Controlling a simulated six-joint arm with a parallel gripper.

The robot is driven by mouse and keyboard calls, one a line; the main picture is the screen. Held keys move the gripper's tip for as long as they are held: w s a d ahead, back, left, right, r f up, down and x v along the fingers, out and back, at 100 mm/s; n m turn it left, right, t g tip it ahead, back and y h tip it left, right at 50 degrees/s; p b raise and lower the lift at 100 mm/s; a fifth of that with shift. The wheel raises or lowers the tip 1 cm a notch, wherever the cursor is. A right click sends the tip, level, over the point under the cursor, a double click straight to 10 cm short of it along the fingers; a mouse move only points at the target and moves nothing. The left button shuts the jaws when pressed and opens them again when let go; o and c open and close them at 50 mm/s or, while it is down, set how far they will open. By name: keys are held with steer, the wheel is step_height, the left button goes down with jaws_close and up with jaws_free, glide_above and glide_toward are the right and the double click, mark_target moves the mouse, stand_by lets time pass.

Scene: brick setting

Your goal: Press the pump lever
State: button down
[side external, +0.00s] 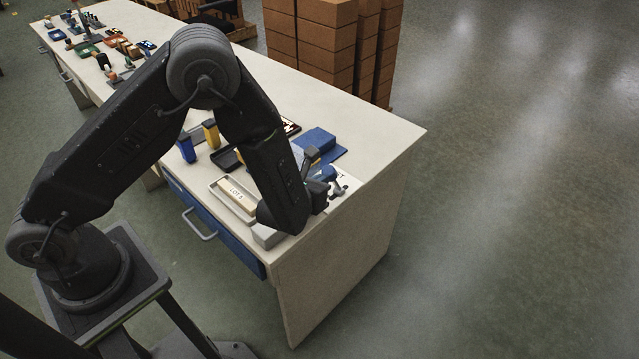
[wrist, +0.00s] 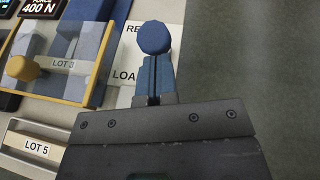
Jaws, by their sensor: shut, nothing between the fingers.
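A round blue knob (wrist: 155,37), apparently the pump lever's end, shows just beyond my fingertips in the wrist view. White labels (wrist: 124,75) beside it read "RE" and "LOA", partly cut off. My gripper (wrist: 154,62) is shut, its two fingers side by side with nothing between them. The fingertips look very close to the knob; I cannot tell whether they touch it. The rest of the lever is hidden under the gripper. In the side view my gripper (side external: 338,188) is low over the bench's near right end, and the lever is not clearly distinguishable there.
Left of the gripper are a yellow-edged fixture (wrist: 85,98) marked "LOT 3", a yellow knob (wrist: 22,68) and a "400 N" display (wrist: 40,7). A "LOT 5" tray (wrist: 35,125) lies nearer. The bench (side external: 370,150) ends close on the right, with open floor beyond.

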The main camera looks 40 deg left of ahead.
mark_target(331, 171)
steer(key=shift+w+r+g, duration=0.25)
steer(key=shift+w+g, duration=0.05)
steer(key=shift+g, duration=0.2)
steer(key=shift+w+r+g, duration=0.15)
steer(key=shift+w+g, duration=0.05)
steer(key=shift+g, duration=0.3)
steer(key=shift+w+r+g, duration=0.25)
steer(key=shift+w, duration=0.25)
steer(key=shift+w+r+g, duration=0.25)
steer(key=shift+w, duration=0.2)
steer(key=w+r, duration=0.1)
steer(key=w, duration=0.8)
steer(key=shift+r, duration=0.15)
steer(key=s+d+r, duration=0.2)
steer(key=s+r, duration=0.1)
steer(key=r, duration=0.6)
steer(key=shift+s, duration=0.15)
